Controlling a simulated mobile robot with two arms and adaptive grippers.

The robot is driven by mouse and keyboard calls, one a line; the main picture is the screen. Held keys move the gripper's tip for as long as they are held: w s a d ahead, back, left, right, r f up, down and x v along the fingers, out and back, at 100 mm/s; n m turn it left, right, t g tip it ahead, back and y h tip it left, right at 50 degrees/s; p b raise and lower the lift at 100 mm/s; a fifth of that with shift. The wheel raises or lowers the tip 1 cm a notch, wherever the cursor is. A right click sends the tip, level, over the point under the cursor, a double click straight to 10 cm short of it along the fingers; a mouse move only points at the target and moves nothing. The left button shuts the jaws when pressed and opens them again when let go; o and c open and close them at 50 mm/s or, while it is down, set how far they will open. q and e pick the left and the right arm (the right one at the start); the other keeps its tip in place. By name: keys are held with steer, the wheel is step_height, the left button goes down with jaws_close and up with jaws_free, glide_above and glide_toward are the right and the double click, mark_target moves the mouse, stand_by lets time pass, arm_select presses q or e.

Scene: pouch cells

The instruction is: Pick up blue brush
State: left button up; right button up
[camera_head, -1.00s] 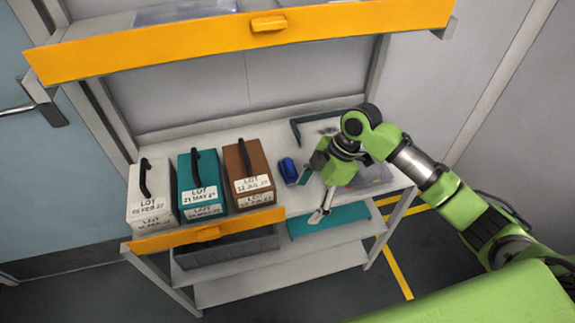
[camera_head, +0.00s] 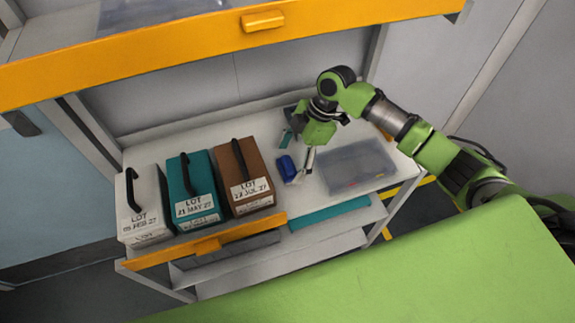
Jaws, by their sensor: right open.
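The blue brush (camera_head: 286,167) appears as a small blue piece lying on the shelf top, right of the brown case. Its bristles cannot be made out. My right gripper (camera_head: 298,151) is open and empty, reaching in from the right. Its fingers are spread just above and behind the brush in the picture, one finger to its upper left and one to its right. Whether a finger touches the brush cannot be told. My left gripper is not in view.
White (camera_head: 143,205), teal (camera_head: 192,190) and brown (camera_head: 244,178) cases with black handles stand to the left. A clear shallow bin (camera_head: 350,166) lies to the right. A yellow-edged shelf (camera_head: 180,57) hangs above. A teal item (camera_head: 330,213) lies on the lower shelf.

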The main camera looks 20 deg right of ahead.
steer(key=shift+x, duration=1.2)
steer(key=shift+w+a+f, duration=0.15)
steer(key=c, duration=1)
steer(key=shift+c, duration=1)
steer(key=shift+r, duration=0.35)
step_height(320, 180, up, 2)
steer(key=shift+w+r+b, duration=0.1)
steer(key=shift+r+b, duration=0.1)
steer(key=shift+b, duration=0.6)
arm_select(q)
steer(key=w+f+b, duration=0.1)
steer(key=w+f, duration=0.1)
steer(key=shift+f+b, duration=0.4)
arm_select(e)
steer(key=s+a+r, duration=0.2)
steer(key=s+r, duration=0.8)
steer(key=s, duration=0.4)
steer(key=shift+a, duration=0.3)
